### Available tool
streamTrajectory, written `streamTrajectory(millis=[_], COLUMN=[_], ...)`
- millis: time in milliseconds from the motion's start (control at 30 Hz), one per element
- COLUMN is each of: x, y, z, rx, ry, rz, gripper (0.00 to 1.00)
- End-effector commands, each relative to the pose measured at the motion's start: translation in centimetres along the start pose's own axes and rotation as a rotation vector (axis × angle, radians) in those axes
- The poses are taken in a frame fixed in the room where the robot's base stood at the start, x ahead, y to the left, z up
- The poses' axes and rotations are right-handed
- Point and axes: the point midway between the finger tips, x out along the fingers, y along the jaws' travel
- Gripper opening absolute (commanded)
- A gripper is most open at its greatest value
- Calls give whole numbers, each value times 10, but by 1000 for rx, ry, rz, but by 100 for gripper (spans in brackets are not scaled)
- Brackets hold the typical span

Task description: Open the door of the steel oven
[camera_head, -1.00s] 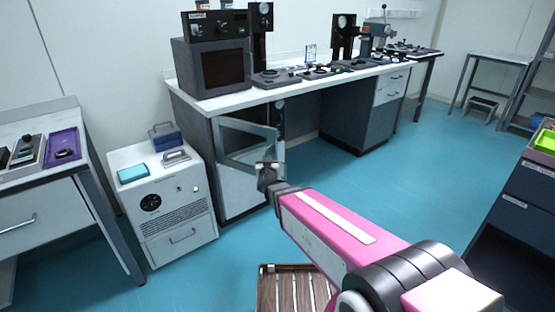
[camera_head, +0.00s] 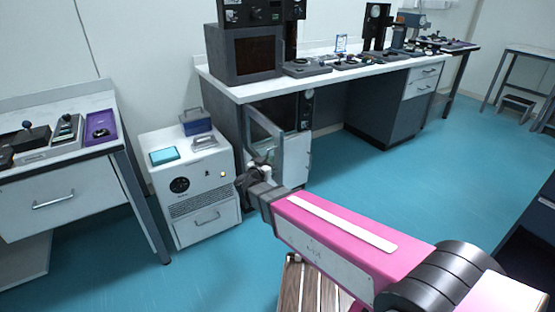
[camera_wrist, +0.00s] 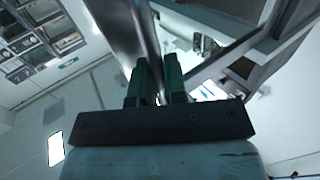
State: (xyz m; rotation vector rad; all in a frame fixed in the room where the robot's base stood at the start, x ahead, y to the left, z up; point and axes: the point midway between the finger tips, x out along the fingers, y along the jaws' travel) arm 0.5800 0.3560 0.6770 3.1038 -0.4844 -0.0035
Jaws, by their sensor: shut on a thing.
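The steel oven (camera_head: 297,155) stands under the long bench, a light-fronted unit with a dark control strip. Its framed glass door (camera_head: 265,138) is swung partly open and juts out into the room. My gripper (camera_head: 257,171) is at the lower part of the door's free edge and is shut on the door handle. In the wrist view my gripper's green fingers (camera_wrist: 158,82) close around a metal bar that belongs to the door (camera_wrist: 146,35). The handle itself is mostly hidden by the fingers.
A white cabinet unit (camera_head: 190,190) with a blue box (camera_head: 196,121) on top stands left of the oven. A wooden slatted stool (camera_head: 306,290) is below my arm. The blue floor (camera_head: 390,190) to the right is free.

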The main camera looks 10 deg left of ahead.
Motion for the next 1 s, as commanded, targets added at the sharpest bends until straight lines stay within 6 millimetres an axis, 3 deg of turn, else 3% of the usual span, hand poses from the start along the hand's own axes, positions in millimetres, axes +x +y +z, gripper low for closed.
streamTrajectory(millis=[33,300,867,900,933,1000], x=[-3,-17,-21,-21,-21,-21], y=[-9,-22,-25,-25,-25,-24], z=[-1,-1,-1,-1,-1,-1], rx=[-6,-8,-6,-6,-6,-5], ry=[6,8,6,6,6,5], rz=[8,70,87,86,86,88], gripper=[0,0,0,22,32,37])
